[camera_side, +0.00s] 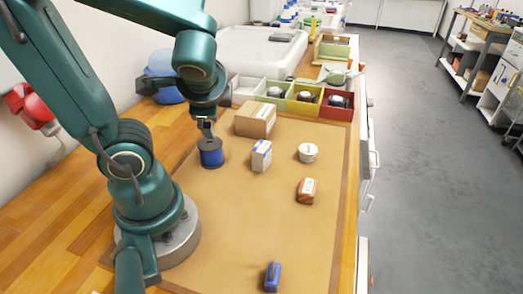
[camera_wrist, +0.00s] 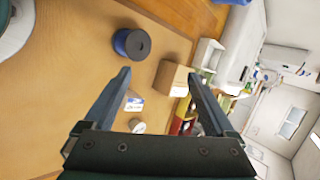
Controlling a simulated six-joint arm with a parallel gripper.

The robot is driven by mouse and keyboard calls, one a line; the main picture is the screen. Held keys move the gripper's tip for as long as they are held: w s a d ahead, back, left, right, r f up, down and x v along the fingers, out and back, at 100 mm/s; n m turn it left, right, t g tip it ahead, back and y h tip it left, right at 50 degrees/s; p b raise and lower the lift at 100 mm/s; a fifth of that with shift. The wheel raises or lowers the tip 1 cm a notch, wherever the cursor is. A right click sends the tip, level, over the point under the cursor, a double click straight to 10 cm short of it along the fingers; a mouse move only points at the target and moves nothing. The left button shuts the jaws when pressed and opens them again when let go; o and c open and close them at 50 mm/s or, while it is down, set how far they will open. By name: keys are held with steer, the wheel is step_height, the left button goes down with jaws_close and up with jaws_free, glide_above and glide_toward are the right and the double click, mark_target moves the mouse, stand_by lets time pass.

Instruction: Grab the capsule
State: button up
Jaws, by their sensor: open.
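Nothing in view is plainly a capsule. The closest in shape may be a small white round tub (camera_side: 308,152), upright on the tan mat; in the wrist view the tub (camera_wrist: 137,126) is partly hidden behind my gripper's base. My gripper (camera_side: 207,128) points down and appears just above a blue spool with a dark top (camera_side: 211,158), left of the tub. In the wrist view my gripper (camera_wrist: 158,74) has its fingers apart with nothing held. The spool (camera_wrist: 131,43) lies beyond the left fingertip there.
A white-and-blue box (camera_side: 261,156) stands between spool and tub. A cardboard box (camera_side: 255,120) is behind them. Coloured bins (camera_side: 337,104) line the back. The mat's front left is clear.

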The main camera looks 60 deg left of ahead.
steer(key=w+a+r+m+t+y, duration=0.1)
steer(key=w+a+m+t+y, duration=0.1)
steer(key=w+a+m+y, duration=0.35)
steer(key=m+t+h, duration=0.4)
steer(key=m+t, duration=0.3)
steer(key=m, duration=0.7)
glide_above(306, 152)
steer(key=s+a, duration=0.2)
step_height(306, 152, down, 6)
steer(key=d+f+m, duration=0.1)
steer(key=f+m+h, duration=0.1)
steer(key=f, duration=0.1)
steer(key=d+f+m+h, duration=0.1)
steer(key=f, duration=0.1)
steer(key=shift+w+d+m+h, duration=0.1)
steer(key=shift+d+m+h, duration=0.15)
steer(key=shift+d+m, duration=0.1)
steer(key=f, duration=0.1)
steer(key=s+f+m, duration=0.1)
steer(key=shift+d+f+h, duration=0.3)
steer(key=shift+d+f, duration=0.05)
steer(key=shift+d, duration=0.05)
steer(key=shift+x, duration=2.5)
steer(key=c, duration=1.4)
steer(key=shift+r, duration=0.15)
